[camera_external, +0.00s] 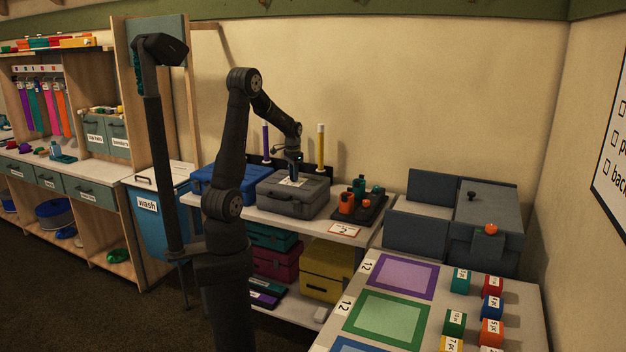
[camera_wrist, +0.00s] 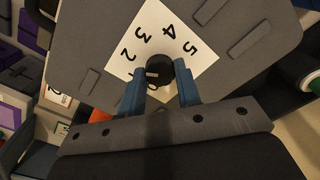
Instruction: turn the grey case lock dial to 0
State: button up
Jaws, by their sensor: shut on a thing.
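The grey case (camera_external: 287,201) lies on the white shelf, with a white number card (camera_external: 291,182) on its lid. My gripper (camera_external: 294,172) reaches down onto this lid from above. In the wrist view the black dial knob (camera_wrist: 156,70) sits on the number card (camera_wrist: 150,30), between the blue fingers of my gripper (camera_wrist: 159,84), which are shut on it. A pale mark on the knob faces the left of the picture.
A blue case (camera_external: 220,184) stands left of the grey case. A dark tray (camera_external: 362,212) with orange and green items stands close on the right. Purple (camera_external: 265,142) and yellow (camera_external: 320,147) upright tubes stand behind. A blue wash bin (camera_external: 147,222) is farther left.

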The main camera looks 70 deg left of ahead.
jog(key=n, duration=0.4)
jog(key=shift+n, duration=0.3)
jog(key=n, duration=0.3)
jog(key=shift+n, duration=0.3)
jog(key=n, duration=0.7)
jog(key=o, duration=1)
jog(key=shift+c, duration=0.2)
